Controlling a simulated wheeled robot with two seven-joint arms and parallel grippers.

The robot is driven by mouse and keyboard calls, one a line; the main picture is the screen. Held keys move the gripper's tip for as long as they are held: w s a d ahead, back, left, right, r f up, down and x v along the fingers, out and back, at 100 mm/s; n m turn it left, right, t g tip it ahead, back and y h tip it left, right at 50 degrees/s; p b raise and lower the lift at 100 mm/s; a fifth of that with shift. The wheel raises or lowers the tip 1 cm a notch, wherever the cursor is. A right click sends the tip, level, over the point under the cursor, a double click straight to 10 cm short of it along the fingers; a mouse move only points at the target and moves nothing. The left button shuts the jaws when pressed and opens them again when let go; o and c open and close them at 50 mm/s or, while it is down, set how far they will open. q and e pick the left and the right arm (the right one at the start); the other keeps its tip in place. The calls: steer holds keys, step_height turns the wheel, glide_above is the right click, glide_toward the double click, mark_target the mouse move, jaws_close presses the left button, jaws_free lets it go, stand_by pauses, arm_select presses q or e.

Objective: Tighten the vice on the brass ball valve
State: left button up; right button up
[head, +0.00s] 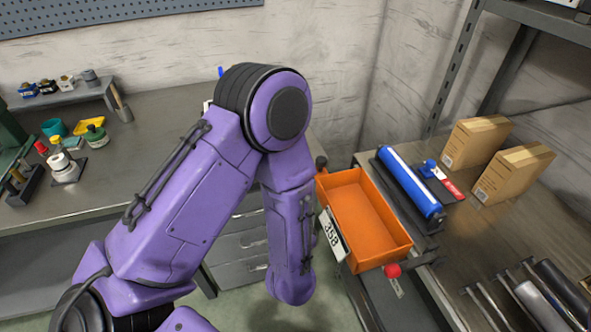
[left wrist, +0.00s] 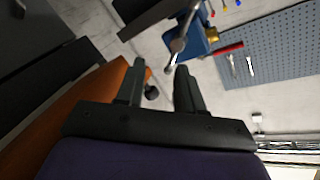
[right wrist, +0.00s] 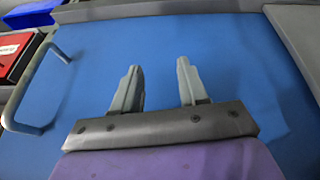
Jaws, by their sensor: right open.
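The vice (left wrist: 196,42) is a blue body at the top of the left wrist view, with a grey metal bar (left wrist: 181,44) across its front. A brass-coloured part (left wrist: 212,34), which looks like the ball valve, shows at its right side. My left gripper (left wrist: 158,72) is open and empty; the bar's lower end lies just beyond its fingertips, and I cannot tell whether they touch. In the head view my purple left arm hides the vice, except perhaps a small blue tip (head: 221,71). My right gripper (right wrist: 160,75) is open and empty, facing a plain blue surface.
An orange bin (head: 365,217) labelled 358 stands right of my left arm, with a dark knob (left wrist: 152,92) near the left fingers. A blue roller (head: 410,181) and cardboard boxes (head: 474,142) lie farther right. Bottles (head: 95,135) stand left.

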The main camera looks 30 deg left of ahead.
arm_select(q)
steer(key=w+a+r+y+p, duration=0.1)
steer(key=w+a+r+p, duration=0.1)
steer(key=w+a, duration=0.3)
steer(key=w+r, duration=0.1)
steer(key=w, duration=0.3)
steer(key=shift+w+a, duration=0.15)
steer(key=shift+a, duration=0.2)
jaws_close()
stand_by(1.0)
